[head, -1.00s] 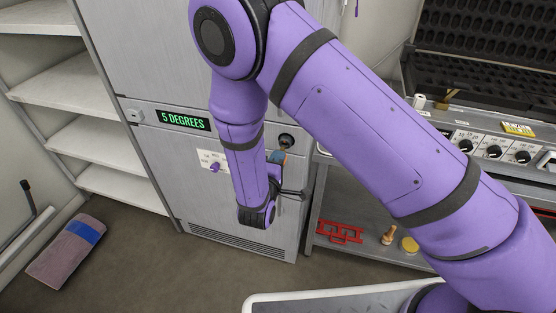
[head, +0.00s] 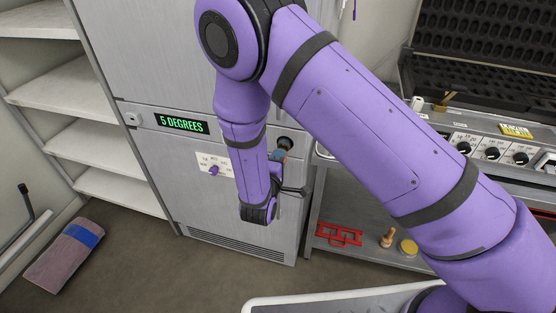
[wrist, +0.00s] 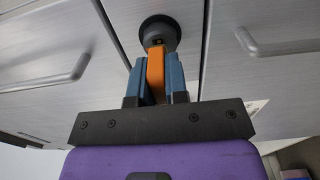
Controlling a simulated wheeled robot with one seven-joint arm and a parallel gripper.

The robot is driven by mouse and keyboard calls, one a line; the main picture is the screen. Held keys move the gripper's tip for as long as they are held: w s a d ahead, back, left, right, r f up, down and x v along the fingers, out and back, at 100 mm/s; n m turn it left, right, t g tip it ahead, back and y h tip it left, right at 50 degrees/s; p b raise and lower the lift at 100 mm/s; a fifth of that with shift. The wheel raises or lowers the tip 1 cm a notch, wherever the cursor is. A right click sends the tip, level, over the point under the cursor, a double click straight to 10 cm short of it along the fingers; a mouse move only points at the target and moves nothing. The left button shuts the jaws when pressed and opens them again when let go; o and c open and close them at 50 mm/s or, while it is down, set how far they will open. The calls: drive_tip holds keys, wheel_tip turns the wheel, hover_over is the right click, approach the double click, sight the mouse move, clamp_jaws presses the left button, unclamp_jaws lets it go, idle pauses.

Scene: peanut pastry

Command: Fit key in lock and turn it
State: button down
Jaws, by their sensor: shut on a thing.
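The key's orange handle (wrist: 156,75) is between the blue fingers of my gripper (wrist: 158,80), which is shut on it. The lock (wrist: 158,32) is a dark round cylinder on the grey metal cabinet, straight beyond the key in the wrist view. The key's far end meets the lock's face there; how deep it sits in the keyway I cannot tell. In the head view, the lock (head: 285,143) is just above my gripper (head: 279,155), on the cabinet front right of my forearm. The key is too small to make out there.
A metal cart (head: 345,210) with a red item stands close right; open shelves (head: 75,85) stand left.

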drive_tip(key=shift+w+d, duration=0.2)
drive_tip(key=shift+w, duration=0.35)
drive_tip(key=c, duration=1.1)
unclamp_jaws()
drive_tip(key=shift+o, duration=0.2)
drive_tip(key=v, duration=1)
drive_tip(key=shift+s, duration=0.35)
drive_tip(key=shift+a, duration=0.1)
